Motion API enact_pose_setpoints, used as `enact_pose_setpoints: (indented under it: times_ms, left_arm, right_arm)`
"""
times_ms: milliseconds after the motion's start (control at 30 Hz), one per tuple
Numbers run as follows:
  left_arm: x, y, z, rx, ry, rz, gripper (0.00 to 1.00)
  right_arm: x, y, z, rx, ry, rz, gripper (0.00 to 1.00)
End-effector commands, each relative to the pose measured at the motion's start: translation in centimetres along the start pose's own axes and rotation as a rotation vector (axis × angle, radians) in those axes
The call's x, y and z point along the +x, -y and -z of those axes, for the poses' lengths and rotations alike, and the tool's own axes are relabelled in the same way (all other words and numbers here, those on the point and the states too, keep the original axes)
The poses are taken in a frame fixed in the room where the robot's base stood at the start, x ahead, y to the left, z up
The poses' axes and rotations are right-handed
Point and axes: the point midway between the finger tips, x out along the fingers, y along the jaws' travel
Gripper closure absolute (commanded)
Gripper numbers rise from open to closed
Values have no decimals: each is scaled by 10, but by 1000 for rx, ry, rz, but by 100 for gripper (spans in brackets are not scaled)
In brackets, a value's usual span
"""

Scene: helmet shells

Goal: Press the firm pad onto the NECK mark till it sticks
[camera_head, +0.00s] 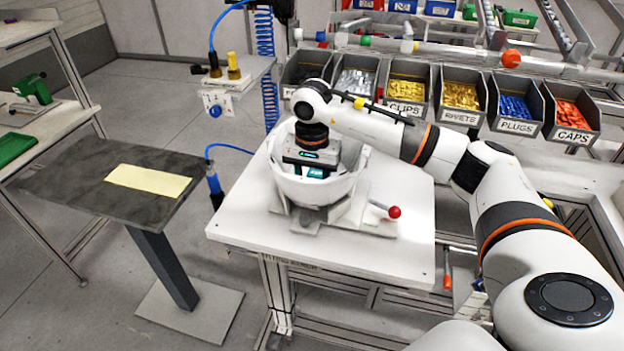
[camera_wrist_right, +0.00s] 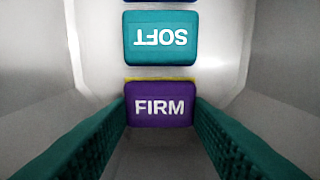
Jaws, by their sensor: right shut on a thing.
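The white helmet shell (camera_head: 345,190) sits open side up in a fixture on the white table. My right gripper (camera_head: 314,172) reaches down into it from above. In the right wrist view, my right gripper's teal fingers (camera_wrist_right: 160,108) are shut on the purple firm pad (camera_wrist_right: 160,112), labelled FIRM. A thin yellow strip (camera_wrist_right: 160,79) shows along the pad's far edge; I cannot tell if it is the NECK mark. No NECK lettering shows. A teal soft pad (camera_wrist_right: 160,38), its text upside down, lies just beyond. My left gripper is not in view.
Part of another blue pad (camera_wrist_right: 160,1) shows at the wrist view's top edge. The shell walls are close around my gripper. The fixture has a red-knobbed lever (camera_head: 394,211). Parts bins (camera_head: 460,118) stand behind. A grey stand (camera_head: 95,185) with a yellow sheet is at left.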

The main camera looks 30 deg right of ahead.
Motion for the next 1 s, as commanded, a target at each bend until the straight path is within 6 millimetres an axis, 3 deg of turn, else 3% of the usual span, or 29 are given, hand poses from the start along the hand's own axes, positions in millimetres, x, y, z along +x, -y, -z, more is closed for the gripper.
enact_pose_setpoints:
  times_ms: [1000]
  left_arm:
    - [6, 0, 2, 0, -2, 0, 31]
  right_arm:
    - [7, 0, 0, 0, 0, 0, 77]
